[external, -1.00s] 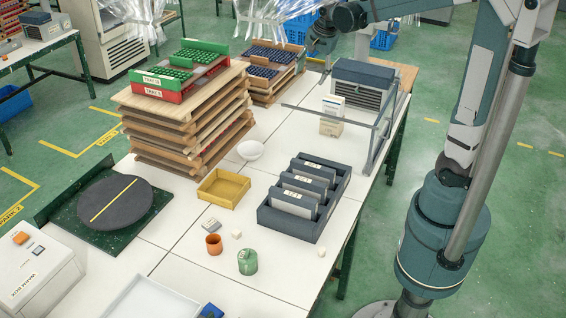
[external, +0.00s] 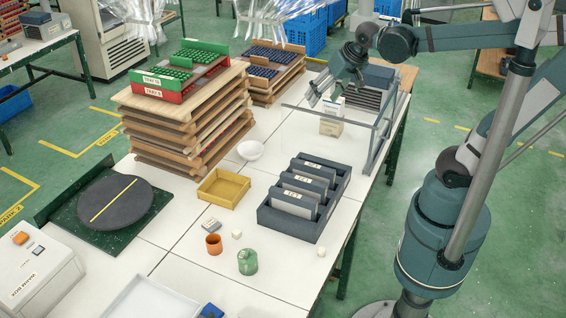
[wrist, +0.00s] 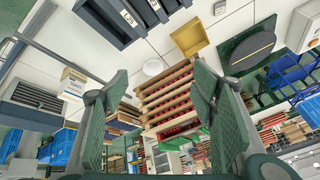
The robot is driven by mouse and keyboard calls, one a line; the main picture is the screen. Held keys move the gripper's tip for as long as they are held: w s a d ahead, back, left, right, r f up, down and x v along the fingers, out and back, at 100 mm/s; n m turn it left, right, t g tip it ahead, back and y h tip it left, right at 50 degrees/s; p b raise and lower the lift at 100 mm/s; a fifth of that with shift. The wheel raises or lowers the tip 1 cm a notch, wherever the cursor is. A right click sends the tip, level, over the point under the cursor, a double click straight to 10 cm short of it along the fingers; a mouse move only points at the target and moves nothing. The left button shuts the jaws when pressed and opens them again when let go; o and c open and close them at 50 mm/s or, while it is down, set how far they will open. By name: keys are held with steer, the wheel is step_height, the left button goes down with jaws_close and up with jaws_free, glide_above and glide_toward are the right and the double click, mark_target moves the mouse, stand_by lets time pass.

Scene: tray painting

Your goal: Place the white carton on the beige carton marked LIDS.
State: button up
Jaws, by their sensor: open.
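The white carton (external: 334,104) stands upright on top of the beige carton (external: 331,127) on the white table, beside the grey frame. The LIDS marking is too small to read. My gripper (external: 325,93) is open and empty, above and close to the white carton in the external view, partly overlapping its top. In the wrist view my gripper's fingers (wrist: 161,75) are spread wide with nothing between them. The beige carton (wrist: 75,74) and the white carton (wrist: 70,88) show there left of the left finger, partly near its edge.
A grey frame (external: 383,130) stands right of the cartons, with a grey slotted unit (external: 368,83) behind. A dark divider rack (external: 290,228) is in front. A white bowl (external: 250,150), yellow tray (external: 223,188) and stacked wooden trays (external: 190,130) are to the left.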

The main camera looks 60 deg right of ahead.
steer(key=s+a+f+n+t+y, duration=0.1)
steer(key=s+a+f+n, duration=0.2)
steer(key=s+a+n, duration=0.4)
steer(key=shift+s+a+f, duration=0.25)
steer(key=shift+s+a, duration=0.2)
steer(key=shift+s, duration=0.4)
